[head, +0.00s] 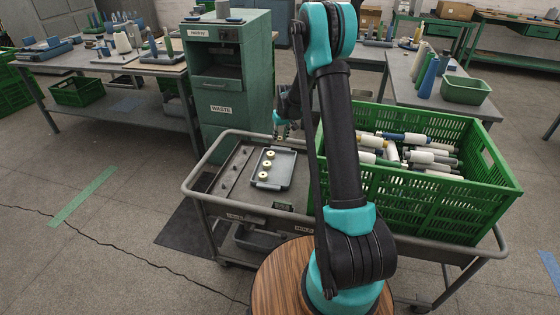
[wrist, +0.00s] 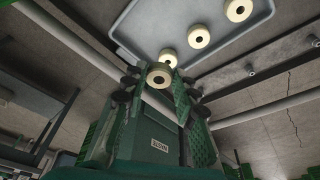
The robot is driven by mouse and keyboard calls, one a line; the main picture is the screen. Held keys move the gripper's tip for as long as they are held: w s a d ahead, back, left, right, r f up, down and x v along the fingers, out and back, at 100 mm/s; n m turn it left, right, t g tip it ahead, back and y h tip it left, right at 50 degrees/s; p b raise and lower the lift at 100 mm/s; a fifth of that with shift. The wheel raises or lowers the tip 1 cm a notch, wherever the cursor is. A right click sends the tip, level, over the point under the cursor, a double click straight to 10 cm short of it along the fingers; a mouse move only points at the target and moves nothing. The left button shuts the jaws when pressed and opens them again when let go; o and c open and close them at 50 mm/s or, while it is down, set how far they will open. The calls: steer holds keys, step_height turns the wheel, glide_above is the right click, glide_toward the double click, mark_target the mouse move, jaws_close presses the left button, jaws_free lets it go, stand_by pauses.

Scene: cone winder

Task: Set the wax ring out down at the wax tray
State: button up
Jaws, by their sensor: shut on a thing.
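The wax tray (head: 286,170) is a shallow grey tray on the left part of the cart. Three cream wax rings with dark centre holes (head: 267,164) lie on it in a row. The tray (wrist: 122,42) and its rings (wrist: 198,36) also show at the top of the wrist view. My gripper (head: 281,136) is just beyond the tray's far edge in the head view, partly hidden by my arm. In the wrist view my gripper (wrist: 157,88) is shut on another cream wax ring (wrist: 160,76), held between the fingertips. This ring appears close to the nearest tray ring; the exact gap cannot be told.
A green crate (head: 430,205) full of yarn cones fills the cart's right side. A row of pegs (head: 233,168) stands left of the tray. A green waste cabinet (head: 228,80) stands behind the cart. The cart's rail (head: 205,160) runs around the edge.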

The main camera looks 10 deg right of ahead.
mark_target(280, 163)
step_height(280, 163, down, 13)
steer(key=shift+f, duration=0.2)
stand_by(0.3)
steer(key=shift+f, duration=0.15)
steer(key=o, duration=0.8)
steer(key=shift+c, duration=0.2)
steer(key=a+v, duration=0.1)
steer(key=v, duration=1.1)
steer(key=shift+d, duration=0.5)
steer(key=shift+s, duration=0.1)
